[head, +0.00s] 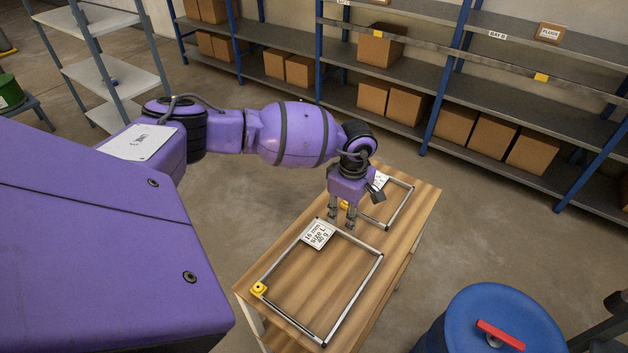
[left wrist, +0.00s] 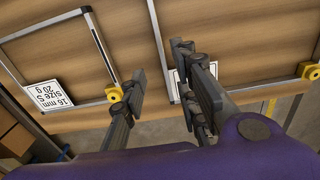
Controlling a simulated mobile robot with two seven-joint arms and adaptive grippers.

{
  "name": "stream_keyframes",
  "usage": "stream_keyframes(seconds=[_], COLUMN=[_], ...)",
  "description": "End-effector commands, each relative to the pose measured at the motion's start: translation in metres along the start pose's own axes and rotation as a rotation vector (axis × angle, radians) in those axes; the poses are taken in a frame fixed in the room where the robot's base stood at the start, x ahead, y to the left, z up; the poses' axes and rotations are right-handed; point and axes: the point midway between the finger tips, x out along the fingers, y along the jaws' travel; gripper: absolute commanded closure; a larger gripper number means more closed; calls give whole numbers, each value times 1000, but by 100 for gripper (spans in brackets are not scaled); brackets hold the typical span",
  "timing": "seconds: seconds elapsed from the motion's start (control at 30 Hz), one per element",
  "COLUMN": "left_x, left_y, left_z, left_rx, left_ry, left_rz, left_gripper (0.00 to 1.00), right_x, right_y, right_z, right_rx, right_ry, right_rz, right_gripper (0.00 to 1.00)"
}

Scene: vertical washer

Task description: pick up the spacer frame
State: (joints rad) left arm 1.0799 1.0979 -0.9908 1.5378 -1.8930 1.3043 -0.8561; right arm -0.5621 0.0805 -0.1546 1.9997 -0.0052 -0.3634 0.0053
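Two thin metal spacer frames lie flat on a wooden table. The nearer, larger frame (head: 362,286) has a white label reading 16 mm, size L, 40 g and a yellow corner block. The farther, smaller frame (head: 401,206) is partly hidden by my left gripper (head: 341,218). In the left wrist view its label reads size S, 20 g (left wrist: 50,93). My left gripper (left wrist: 160,92) is open and empty, pointing down. In that view one bar of the larger frame (left wrist: 160,45) shows between the fingers; whether they reach around it I cannot tell. My right gripper is out of view.
The wooden table (head: 424,197) has narrow free margins around the frames. A blue drum (head: 470,320) with a red handle stands at its right front. Shelving with cardboard boxes (head: 480,133) runs along the back, and a metal rack (head: 110,75) stands at left.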

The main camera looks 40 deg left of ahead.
Motion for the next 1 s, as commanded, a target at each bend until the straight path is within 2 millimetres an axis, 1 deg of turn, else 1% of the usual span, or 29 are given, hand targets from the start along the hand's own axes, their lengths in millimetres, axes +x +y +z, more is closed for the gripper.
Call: stream_keyframes(seconds=[0.03, 0.1, 0.17, 0.3, 0.4, 0.5, 0.7, 0.77, 0.9, 0.93, 1.0], left_x=[7, 14, 21, 42, 55, 61, 61, 61, 61, 61, 61], left_y=[-1, -2, -3, -7, -7, -7, -6, -6, -6, -6, -6], left_z=[1, 2, 4, 9, 8, 9, 8, 8, 8, 8, 8], left_rx=[-1, -2, -2, -3, -5, -3, -3, -3, -3, -4, -4], left_ry=[-1, -2, -2, -3, -3, -4, -4, -4, -4, -4, -4], left_rz=[-2, -1, -1, 0, 0, 0, 1, 1, 1, 1, 1], left_gripper=[72, 72, 72, 72, 72, 72, 72, 78, 97, 100, 100], right_x=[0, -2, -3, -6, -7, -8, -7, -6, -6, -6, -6], right_y=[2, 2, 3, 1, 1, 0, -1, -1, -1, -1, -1], right_z=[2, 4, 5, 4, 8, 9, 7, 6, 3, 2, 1], right_rx=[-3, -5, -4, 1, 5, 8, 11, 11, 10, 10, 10], right_ry=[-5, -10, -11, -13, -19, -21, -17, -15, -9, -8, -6], right_rz=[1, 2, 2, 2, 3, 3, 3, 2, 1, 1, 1], right_gripper=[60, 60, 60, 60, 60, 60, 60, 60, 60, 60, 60])
